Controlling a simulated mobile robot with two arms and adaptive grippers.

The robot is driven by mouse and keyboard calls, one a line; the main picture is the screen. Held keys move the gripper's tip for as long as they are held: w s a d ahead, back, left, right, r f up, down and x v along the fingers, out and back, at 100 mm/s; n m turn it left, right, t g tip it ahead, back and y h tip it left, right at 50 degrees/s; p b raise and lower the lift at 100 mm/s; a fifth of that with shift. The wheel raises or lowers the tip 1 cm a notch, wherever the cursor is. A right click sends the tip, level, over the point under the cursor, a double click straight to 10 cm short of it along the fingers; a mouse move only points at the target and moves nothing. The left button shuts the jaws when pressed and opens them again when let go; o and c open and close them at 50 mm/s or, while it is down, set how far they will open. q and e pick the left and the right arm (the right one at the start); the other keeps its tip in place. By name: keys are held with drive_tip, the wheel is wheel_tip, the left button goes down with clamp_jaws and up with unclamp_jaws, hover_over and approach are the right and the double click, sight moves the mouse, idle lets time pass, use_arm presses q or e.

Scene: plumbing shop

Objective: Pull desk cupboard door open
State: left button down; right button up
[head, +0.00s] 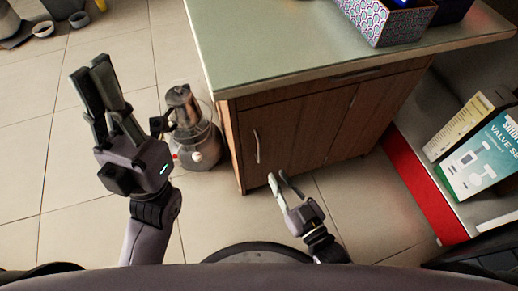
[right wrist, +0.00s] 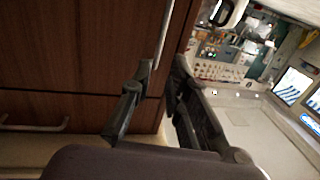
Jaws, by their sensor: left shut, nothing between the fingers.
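The desk (head: 290,50) has a pale green top and a brown wooden cupboard door (head: 285,135) in its front, which looks closed. The door's upright metal handle (head: 257,147) is near its left edge. My right gripper (head: 281,181) is open, low in front of the door, with its fingertips just below the handle. In the right wrist view, the handle's end (right wrist: 164,40) shows near the gap between the right fingertips (right wrist: 164,66); I cannot tell whether they touch it. My left gripper (head: 92,75) is shut and empty, raised left of the desk over the floor.
A blender-like appliance (head: 190,130) stands on the floor left of the desk. A drawer handle (head: 356,75) is above the door. A patterned box (head: 388,20) sits on the desktop. A shelf with a red edge (head: 425,195) and boxes (head: 480,150) is at the right. Tiled floor lies clear in front.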

drive_tip(key=b, duration=0.3)
hover_over(259, 161)
drive_tip(key=shift+w, duration=0.3)
clamp_jaws()
idle(0.4)
